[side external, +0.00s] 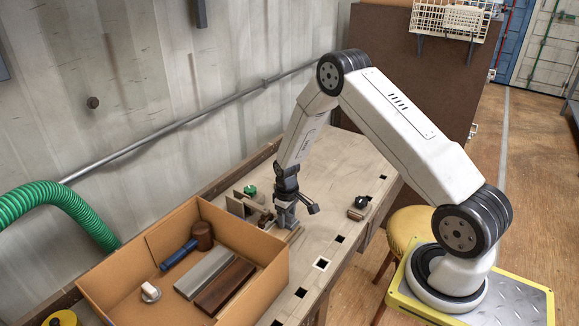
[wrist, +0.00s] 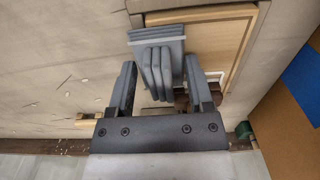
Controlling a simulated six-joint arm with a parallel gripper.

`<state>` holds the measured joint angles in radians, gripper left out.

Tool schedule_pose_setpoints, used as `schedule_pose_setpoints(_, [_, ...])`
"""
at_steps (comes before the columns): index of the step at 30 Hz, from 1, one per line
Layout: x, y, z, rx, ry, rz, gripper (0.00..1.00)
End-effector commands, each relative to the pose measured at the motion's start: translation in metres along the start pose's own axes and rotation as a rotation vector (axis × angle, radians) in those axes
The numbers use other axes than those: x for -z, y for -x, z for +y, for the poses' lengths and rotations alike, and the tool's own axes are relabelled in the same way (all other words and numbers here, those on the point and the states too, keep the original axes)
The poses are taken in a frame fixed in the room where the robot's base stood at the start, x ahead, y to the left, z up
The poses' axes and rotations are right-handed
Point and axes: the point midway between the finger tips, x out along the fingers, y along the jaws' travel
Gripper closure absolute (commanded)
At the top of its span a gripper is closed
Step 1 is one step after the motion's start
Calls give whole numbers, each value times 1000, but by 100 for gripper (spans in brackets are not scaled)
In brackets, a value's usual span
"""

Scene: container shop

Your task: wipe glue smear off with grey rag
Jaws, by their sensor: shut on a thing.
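My gripper (wrist: 164,75) is shut on the grey rag (wrist: 157,42), a folded grey bundle between its fingers in the wrist view. The rag's flat end lies over or just above a pale wooden panel (wrist: 232,32) with a raised light edge; I cannot tell whether it touches. In the side view my gripper (side external: 286,218) points down low over the workbench, beside the cardboard box. The rag is too small to make out there. I cannot make out the glue smear in either view; the rag and gripper may hide it.
The open cardboard box (side external: 262,291) stands left of my gripper, holding a mallet (side external: 202,236) and grey and brown bars. A green-knobbed clamp (side external: 249,190) is close behind. Light shavings (wrist: 67,83) lie on the bench.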

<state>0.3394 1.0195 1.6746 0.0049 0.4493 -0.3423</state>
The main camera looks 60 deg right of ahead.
Motion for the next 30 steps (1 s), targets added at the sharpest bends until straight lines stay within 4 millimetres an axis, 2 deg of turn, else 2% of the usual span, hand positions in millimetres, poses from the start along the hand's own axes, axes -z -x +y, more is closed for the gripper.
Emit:
schedule_pose_setpoints(3, [1,21,-1,-1,2,4,81])
schedule_pose_setpoints(18, [0,65,-2,-1,2,2,81])
schedule_pose_setpoints(24, [0,78,-2,-1,2,2,81])
schedule_pose_setpoints(30, [0,79,-2,0,2,1,81])
